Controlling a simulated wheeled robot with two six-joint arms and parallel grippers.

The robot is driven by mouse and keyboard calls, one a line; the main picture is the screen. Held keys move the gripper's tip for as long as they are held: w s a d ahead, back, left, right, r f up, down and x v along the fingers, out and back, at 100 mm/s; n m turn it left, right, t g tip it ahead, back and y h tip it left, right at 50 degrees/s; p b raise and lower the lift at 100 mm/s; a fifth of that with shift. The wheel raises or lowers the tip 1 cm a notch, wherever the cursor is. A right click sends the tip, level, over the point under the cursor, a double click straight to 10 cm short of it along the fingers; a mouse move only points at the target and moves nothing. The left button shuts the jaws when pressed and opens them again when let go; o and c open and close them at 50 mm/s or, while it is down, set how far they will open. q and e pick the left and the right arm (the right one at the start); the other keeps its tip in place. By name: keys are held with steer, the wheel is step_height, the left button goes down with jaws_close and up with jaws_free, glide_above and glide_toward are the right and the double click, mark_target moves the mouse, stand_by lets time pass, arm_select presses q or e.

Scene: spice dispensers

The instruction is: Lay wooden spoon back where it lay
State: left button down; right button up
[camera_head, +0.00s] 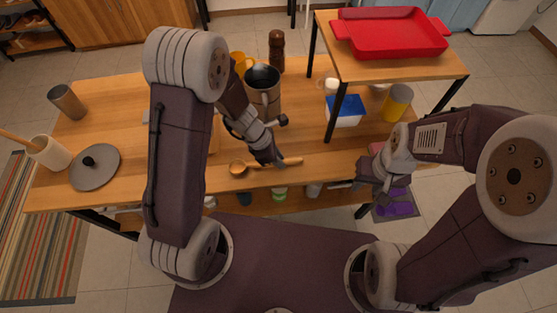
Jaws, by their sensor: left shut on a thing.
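The wooden spoon (238,168) is near the table's front edge in the head view, its bowl to the left and its handle to the right. My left gripper (272,162) is shut on the spoon's handle, which shows on both sides of the fingers. I cannot tell whether the spoon touches the tabletop or hangs just above it. My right gripper (368,182) is at the right, by the front edge of the table. It holds nothing that I can make out, and its fingers are too small to read.
A dark pitcher (264,82), a pepper mill (277,52) and a yellow mug (240,62) stand behind my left gripper. A raised shelf with a red tray (392,33) is at right. A lid (95,168) and utensil crock (49,153) are at left.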

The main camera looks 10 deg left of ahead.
arm_select(q)
steer(key=shift+s, duration=0.1)
steer(key=shift+f+b, duration=0.15)
steer(key=shift+b, duration=0.15)
steer(key=c, duration=1.3)
jaws_free()
steer(key=shift+r+p, duration=0.3)
steer(key=p+v, duration=0.6)
steer(key=v, duration=0.5)
steer(key=s+a+r+m+y, duration=0.1)
steer(key=s+a+m, duration=0.1)
steer(key=m, duration=0.5)
steer(key=s+a+r+m+y, duration=0.1)
steer(key=s+a+r+m, duration=0.1)
steer(key=m, duration=0.5)
steer(key=s+a+r+m+y, duration=0.1)
steer(key=s+a+m+y, duration=0.1)
steer(key=m, duration=0.5)
steer(key=shift+s+a+r, duration=0.1)
steer(key=shift+s+a, duration=0.2)
steer(key=shift+s, duration=0.25)
steer(key=shift+s+a+r, duration=0.1)
steer(key=shift+s+a, duration=0.2)
steer(key=shift+s, duration=0.3)
